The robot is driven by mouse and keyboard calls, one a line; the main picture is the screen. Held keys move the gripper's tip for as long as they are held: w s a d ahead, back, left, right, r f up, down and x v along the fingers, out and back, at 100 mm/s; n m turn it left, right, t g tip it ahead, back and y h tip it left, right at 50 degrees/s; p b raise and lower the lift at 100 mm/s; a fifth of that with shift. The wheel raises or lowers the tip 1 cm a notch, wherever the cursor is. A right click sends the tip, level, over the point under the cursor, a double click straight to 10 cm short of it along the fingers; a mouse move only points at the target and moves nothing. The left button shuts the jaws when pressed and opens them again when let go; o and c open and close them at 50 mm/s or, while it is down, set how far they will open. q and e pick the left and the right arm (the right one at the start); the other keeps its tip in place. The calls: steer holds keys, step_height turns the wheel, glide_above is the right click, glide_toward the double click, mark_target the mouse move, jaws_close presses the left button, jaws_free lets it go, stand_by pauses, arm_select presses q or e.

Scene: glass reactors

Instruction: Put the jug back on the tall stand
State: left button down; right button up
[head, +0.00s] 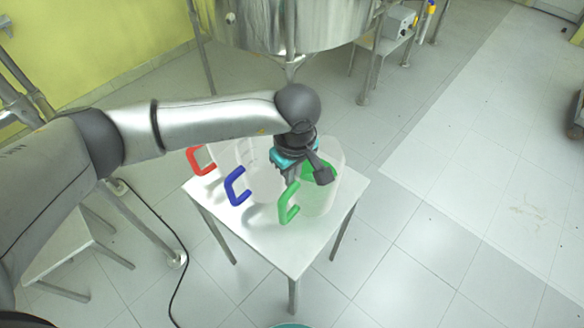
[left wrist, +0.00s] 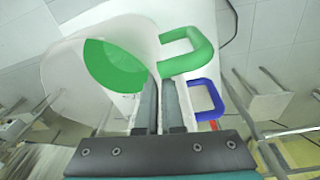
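A clear jug (head: 326,200) with a green handle (head: 288,203) and green liquid in it is at the right corner of the white-topped stand (head: 293,248). My left gripper (head: 291,178) points down at its rim on the handle side. In the left wrist view, the two fingers (left wrist: 160,90) are close together with the jug's pale wall between them. The green handle (left wrist: 190,50) is just beyond them and the liquid (left wrist: 115,64) is to the left. Whether the jug's base touches the stand is not clear. My right gripper is not in view.
Jugs with a blue handle (head: 236,187) and a red handle (head: 200,160) are close by on the same stand. A steel reactor vessel (head: 285,22) hangs behind. A lower white stand (head: 62,240) is at the left.

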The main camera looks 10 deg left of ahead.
arm_select(q)
steer(key=shift+d+f, duration=0.1)
steer(key=shift+f, duration=1.7)
steer(key=shift+w+f, duration=0.1)
steer(key=c, duration=1.4)
jaws_free()
steer(key=shift+f, duration=0.15)
steer(key=shift+c, duration=0.2)
steer(key=o, duration=0.4)
steer(key=shift+r, duration=0.2)
steer(key=r, duration=0.4)
steer(key=s+r, duration=0.1)
steer(key=r, duration=0.7)
steer(key=shift+s+d, duration=0.15)
steer(key=shift+s, duration=0.1)
steer(key=shift+f, duration=0.1)
